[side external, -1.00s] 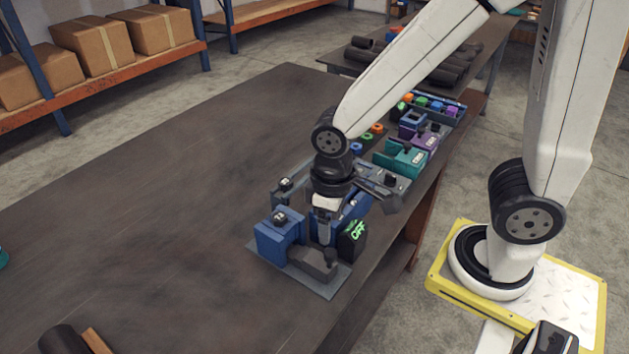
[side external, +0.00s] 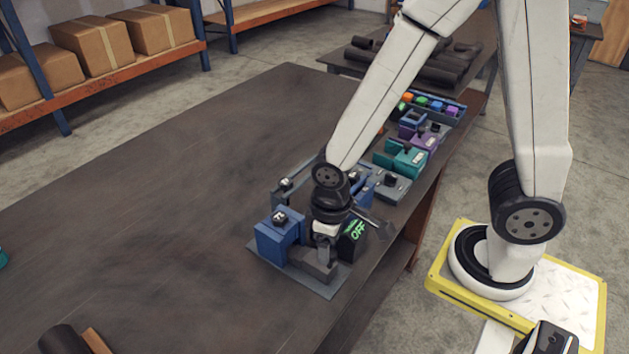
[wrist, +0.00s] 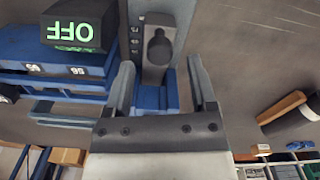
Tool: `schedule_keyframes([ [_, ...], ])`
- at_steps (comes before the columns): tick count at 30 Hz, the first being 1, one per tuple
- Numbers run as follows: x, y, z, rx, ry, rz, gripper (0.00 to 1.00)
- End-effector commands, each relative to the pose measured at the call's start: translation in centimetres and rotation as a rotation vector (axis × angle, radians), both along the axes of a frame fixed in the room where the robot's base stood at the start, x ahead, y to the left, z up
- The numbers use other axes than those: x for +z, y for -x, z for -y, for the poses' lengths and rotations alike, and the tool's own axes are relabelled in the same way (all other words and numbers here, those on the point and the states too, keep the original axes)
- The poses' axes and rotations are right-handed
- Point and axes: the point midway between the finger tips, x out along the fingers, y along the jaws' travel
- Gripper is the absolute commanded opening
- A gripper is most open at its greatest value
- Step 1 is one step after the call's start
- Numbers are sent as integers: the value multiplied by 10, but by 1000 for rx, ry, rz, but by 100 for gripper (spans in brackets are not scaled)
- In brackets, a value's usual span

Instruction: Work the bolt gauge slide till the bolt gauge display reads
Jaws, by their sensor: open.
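The bolt gauge sits on a grey base plate (side external: 335,284) near the table's right edge. It has a blue block (side external: 275,240), a low grey slide piece (side external: 317,268) and a dark display (side external: 354,232) with green letters that read OFF. My gripper (side external: 324,257) is low over the grey slide, beside the display. In the wrist view my gripper (wrist: 162,82) is open, with a finger on each side of a blue part. The slide's dark round knob (wrist: 159,47) shows just beyond the fingertips, between their lines. The display (wrist: 80,26) is to the left there. I cannot tell whether the fingers touch anything.
Grey, teal (side external: 402,158) and purple (side external: 422,134) fixtures stand in a row behind the gauge along the table's right edge. The table (side external: 150,220) is broad and clear to the left. A dark cylinder (side external: 68,340) lies at the front left.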

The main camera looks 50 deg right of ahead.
Motion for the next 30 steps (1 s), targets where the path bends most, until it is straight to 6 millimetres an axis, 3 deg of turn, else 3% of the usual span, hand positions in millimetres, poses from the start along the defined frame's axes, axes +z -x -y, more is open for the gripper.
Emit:
schedule_keyframes([
  [9, -17, 0, 0, 0, 0, 0, 72],
  [20, -20, 0, 0, 0, 0, 1, 72],
  [23, -20, 0, 0, 0, 0, 1, 47],
  [27, -20, 0, 0, 0, 0, 0, 2],
  [30, -19, 0, 0, 0, 0, 1, 0],
])
